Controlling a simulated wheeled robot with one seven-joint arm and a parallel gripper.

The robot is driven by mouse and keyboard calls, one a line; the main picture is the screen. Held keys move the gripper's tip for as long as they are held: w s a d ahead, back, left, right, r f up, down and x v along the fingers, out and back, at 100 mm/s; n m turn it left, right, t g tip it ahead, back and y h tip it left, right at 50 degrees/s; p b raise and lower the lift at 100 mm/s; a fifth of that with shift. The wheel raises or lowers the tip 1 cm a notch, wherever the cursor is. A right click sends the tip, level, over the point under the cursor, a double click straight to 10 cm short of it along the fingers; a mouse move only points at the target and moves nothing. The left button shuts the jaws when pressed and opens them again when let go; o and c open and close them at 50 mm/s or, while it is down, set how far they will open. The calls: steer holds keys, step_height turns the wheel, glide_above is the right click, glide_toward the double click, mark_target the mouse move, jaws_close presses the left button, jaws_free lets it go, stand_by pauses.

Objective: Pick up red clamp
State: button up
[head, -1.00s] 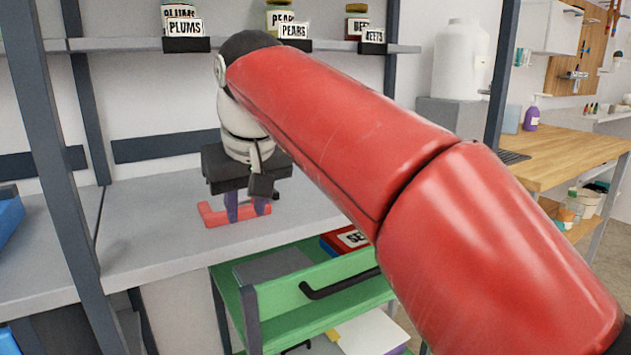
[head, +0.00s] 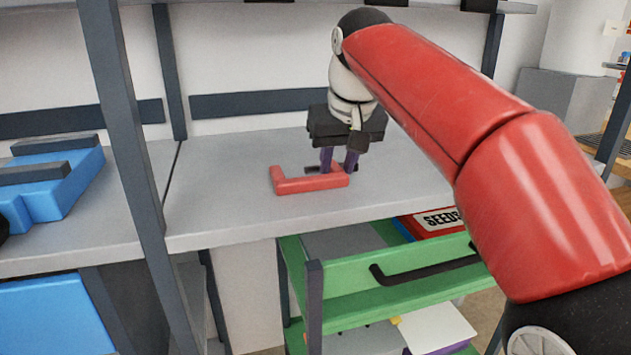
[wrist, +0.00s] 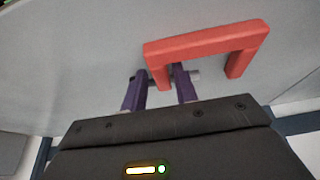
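The red clamp (head: 312,184) is a U-shaped bracket lying on the grey shelf (head: 230,205). In the wrist view the red clamp (wrist: 205,40) shows its long bar and two legs, with a dark rod crossing near the left leg. My gripper (head: 339,160) points down over its right end in the head view. In the wrist view the purple fingers (wrist: 160,82) stand on both sides of one leg, close against it. The clamp appears to rest on the shelf. Exact finger contact is partly hidden.
A dark upright post (head: 133,130) stands left of the clamp. A blue case (head: 55,185) sits on the left shelf. A green cart (head: 350,270) with a red seeds box (head: 437,222) stands below the front edge. The shelf around the clamp is clear.

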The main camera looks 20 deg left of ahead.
steer(key=shift+f, duration=0.1)
jaws_close()
stand_by(0.3)
